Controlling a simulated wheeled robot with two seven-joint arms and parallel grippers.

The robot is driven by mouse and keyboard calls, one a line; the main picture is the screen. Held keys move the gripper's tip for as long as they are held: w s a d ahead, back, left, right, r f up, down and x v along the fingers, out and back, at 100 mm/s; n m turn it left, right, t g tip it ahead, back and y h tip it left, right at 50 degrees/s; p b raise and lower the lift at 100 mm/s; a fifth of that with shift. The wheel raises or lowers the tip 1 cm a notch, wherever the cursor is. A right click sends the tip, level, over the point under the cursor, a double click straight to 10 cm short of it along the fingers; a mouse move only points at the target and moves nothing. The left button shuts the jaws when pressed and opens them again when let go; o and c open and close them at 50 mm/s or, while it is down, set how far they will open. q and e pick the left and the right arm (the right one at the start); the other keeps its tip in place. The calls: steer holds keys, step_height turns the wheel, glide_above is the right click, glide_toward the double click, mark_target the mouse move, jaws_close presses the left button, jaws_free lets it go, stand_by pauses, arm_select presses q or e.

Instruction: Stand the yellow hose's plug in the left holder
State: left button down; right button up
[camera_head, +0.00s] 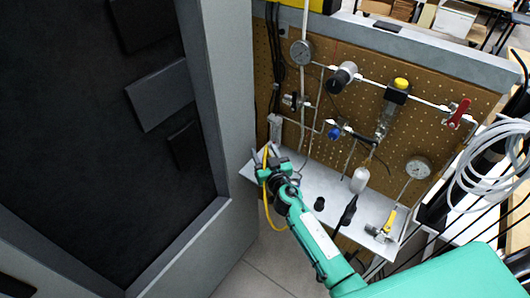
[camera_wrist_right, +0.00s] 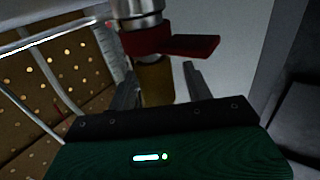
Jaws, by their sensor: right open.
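The yellow hose (camera_head: 265,203) hangs in a loop at the left end of the metal shelf, beside my right gripper (camera_head: 268,173). In the right wrist view, my right gripper (camera_wrist_right: 162,82) is open. A dull yellow-brown cylinder (camera_wrist_right: 156,82) stands between its fingers, under a red collar with a lever (camera_wrist_right: 185,45) and a silver metal fitting (camera_wrist_right: 137,8). I cannot tell whether the fingers touch the cylinder, or whether it is the hose's plug. The gripper hides much of the shelf's left end, and I cannot make out the left holder. My left gripper is not in view.
The shelf (camera_head: 333,190) carries a black round piece (camera_head: 319,203) and a yellow-handled valve (camera_head: 389,221). Behind it, a perforated board (camera_head: 350,118) holds gauges, pipes and a red-handled valve (camera_head: 459,113). A grey frame (camera_head: 222,100) stands close on the left. White coiled tubing (camera_head: 485,165) is at right.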

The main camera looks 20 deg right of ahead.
steer(key=c, duration=1.1)
steer(key=shift+r+p, duration=2.05)
steer(key=shift+r, duration=0.25)
